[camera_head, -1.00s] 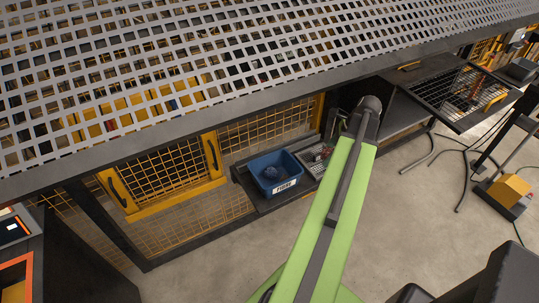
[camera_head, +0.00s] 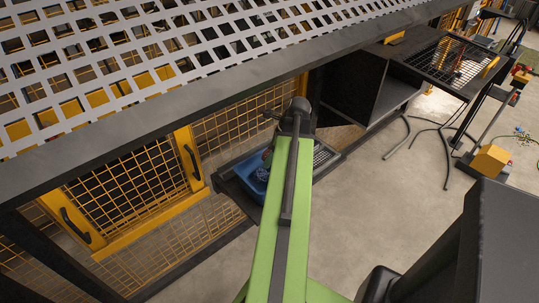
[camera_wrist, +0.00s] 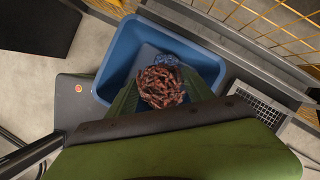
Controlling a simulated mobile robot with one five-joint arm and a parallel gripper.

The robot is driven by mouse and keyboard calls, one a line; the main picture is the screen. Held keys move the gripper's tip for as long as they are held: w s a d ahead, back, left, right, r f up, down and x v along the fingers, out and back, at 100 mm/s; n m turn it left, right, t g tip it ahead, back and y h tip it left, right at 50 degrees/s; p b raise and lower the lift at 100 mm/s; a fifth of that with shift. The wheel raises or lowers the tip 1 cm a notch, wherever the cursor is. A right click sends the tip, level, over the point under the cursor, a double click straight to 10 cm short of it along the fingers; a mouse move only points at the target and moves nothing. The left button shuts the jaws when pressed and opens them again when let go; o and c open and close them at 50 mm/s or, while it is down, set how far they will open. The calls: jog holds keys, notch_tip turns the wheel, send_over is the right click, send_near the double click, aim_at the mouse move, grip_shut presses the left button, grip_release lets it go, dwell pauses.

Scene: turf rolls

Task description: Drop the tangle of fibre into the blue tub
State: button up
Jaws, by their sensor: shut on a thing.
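The blue tub (camera_head: 252,180) sits on a dark shelf, partly hidden behind my arm in the head view. In the wrist view the tub (camera_wrist: 118,60) lies right below my gripper, its rim spreading to both sides. My gripper (camera_wrist: 160,88) is shut on the tangle of fibre (camera_wrist: 161,86), a reddish-brown clump between its two green fingers. The tangle shows over the tub's opening and hides part of its inside. A bluish netted thing (camera_wrist: 167,61) shows inside the tub, just beyond the tangle.
A metal grating tray (camera_wrist: 257,104) stands right of the tub. A yellow-framed mesh panel (camera_head: 125,190) is left of it in the head view, and a perforated sheet (camera_head: 160,55) hangs above. Open concrete floor (camera_head: 375,190) lies to the right.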

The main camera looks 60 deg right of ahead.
notch_tip(320, 180, down, 4)
jog(key=b, duration=0.2)
jog(key=shift+s+r+b, duration=0.1)
jog(key=shift+b, duration=0.25)
jog(key=shift+r, duration=0.1)
jog(key=o, duration=1.4)
jog(key=shift+o, duration=0.2)
jog(key=p+v, duration=1.6)
jog(key=v, duration=0.1)
jog(key=shift+r, duration=0.15)
